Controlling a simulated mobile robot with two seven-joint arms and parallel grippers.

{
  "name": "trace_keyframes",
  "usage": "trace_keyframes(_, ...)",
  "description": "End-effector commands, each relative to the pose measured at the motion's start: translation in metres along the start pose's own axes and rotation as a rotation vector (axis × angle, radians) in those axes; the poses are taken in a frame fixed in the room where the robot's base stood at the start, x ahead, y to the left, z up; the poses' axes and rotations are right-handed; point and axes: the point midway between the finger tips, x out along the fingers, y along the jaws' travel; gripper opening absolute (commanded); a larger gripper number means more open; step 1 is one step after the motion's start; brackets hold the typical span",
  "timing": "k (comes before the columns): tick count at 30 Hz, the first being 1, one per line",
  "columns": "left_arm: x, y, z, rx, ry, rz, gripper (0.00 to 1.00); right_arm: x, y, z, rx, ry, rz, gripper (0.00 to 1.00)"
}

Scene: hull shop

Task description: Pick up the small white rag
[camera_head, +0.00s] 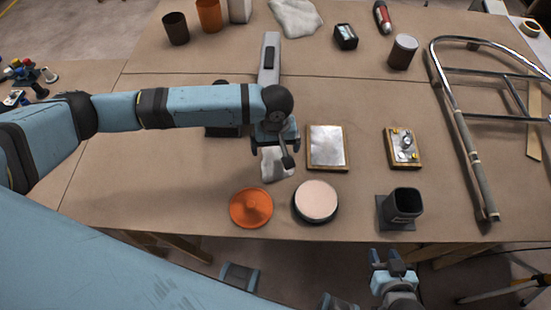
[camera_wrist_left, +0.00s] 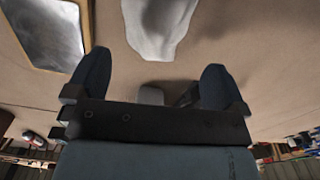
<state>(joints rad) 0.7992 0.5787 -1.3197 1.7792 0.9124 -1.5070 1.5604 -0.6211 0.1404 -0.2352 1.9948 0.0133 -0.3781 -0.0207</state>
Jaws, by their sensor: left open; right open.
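The small white rag (camera_head: 276,167) lies crumpled on the brown table, left of a metal plate on a wooden board (camera_head: 327,147). My left gripper (camera_head: 272,152) is above its far end and hides part of it. In the left wrist view the rag (camera_wrist_left: 158,28) shows at the top, beyond the two spread fingers (camera_wrist_left: 153,84), with nothing between them. My right gripper (camera_head: 387,262) is open and empty, off the table's front edge at the lower right.
A larger white cloth (camera_head: 296,16) lies at the back. A bent metal rail (camera_head: 462,130) is at the right.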

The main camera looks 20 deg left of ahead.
Motion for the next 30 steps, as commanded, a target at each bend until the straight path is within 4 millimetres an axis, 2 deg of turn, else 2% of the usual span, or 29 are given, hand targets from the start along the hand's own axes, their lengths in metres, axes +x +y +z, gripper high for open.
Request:
trace_keyframes(3, 0.019, 0.0, 0.0, 0.0, -0.001, 0.0, 0.99, 0.001, 0.0, 0.0, -0.001, 0.001, 0.0, 0.43)
trace_keyframes(10, 0.035, 0.001, -0.001, 0.001, 0.0, 0.001, 0.99, 0.003, 0.001, -0.002, -0.002, 0.006, 0.001, 0.43)
trace_keyframes(18, 0.074, 0.003, -0.003, 0.0, 0.0, 0.001, 0.99, 0.003, 0.001, -0.001, -0.002, 0.005, 0.002, 0.43)
trace_keyframes(22, 0.081, 0.002, -0.003, 0.001, 0.0, 0.001, 0.99, 0.003, 0.001, -0.001, -0.001, 0.005, 0.002, 0.43)
trace_keyframes(28, 0.081, 0.003, -0.003, 0.001, 0.0, 0.002, 0.99, 0.003, 0.001, -0.001, -0.001, 0.004, 0.002, 0.43)
trace_keyframes(30, 0.081, 0.003, -0.003, 0.001, 0.0, 0.002, 0.83, 0.004, 0.001, -0.001, 0.0, 0.004, 0.002, 0.43)
